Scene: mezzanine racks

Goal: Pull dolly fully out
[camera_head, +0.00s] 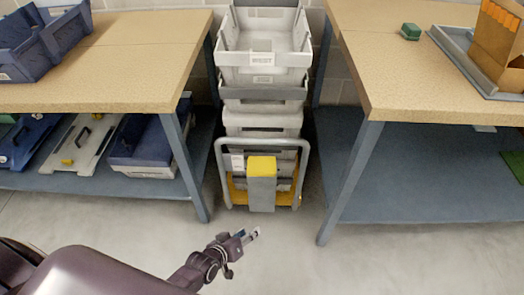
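The dolly (284,198) stands on the floor in the gap between two tables. It has an orange-yellow base and a grey tubular handle (304,165) facing me. A grey block with a yellow top (262,166) is at the middle of its front. A tall stack of grey crates (262,75) rises on or behind it; their exact support is hidden. My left gripper (249,234) is low in front of the dolly, apart from it, with nothing visible in it. It is too small to tell whether its fingers are apart. My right gripper is out of view.
The left table (140,85) and right table (400,70) flank the dolly closely, with legs and lower shelves beside it. The grey floor in front is clear.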

